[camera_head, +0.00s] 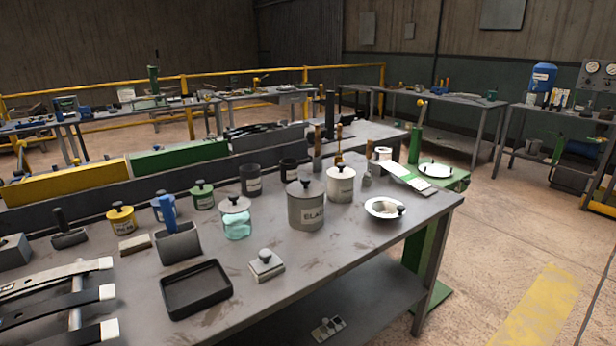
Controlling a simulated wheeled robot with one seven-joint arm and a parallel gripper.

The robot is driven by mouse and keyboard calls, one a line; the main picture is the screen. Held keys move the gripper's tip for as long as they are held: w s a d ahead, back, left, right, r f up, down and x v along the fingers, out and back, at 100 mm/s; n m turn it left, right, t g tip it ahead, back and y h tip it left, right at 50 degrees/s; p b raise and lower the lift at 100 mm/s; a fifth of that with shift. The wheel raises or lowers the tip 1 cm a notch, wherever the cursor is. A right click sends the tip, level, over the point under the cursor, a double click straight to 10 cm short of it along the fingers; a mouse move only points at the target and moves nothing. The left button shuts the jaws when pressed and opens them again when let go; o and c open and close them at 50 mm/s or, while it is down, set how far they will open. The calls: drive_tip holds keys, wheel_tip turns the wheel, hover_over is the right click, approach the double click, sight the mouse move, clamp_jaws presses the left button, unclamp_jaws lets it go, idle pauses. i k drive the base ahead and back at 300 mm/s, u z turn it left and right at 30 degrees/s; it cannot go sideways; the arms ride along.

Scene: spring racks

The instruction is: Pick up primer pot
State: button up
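Several lidded pots stand on the grey workbench (330,250). The largest is a grey pot (306,208) with a dark knobbed lid and a label that seems to begin "BLA". A cream pot (340,185) with a dark knobbed lid stands behind it to the right; its label is too small to read. A glass jar (236,222) holds pale turquoise stuff. I cannot tell by label which one is the primer pot. My gripper is not in view.
A black tray (195,289), a lidded block (266,264) and a white dish (384,208) lie near the front edge. White-ended dark bars (60,300) fill the left. Dark cups (250,181) and yellow and green bins (180,157) stand behind. Open floor lies right.

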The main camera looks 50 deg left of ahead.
sight(250, 175)
drive_tip(key=i, duration=2.1)
drive_tip(key=u, duration=3.35)
drive_tip(key=i, duration=1)
drive_tip(key=z, duration=0.1)
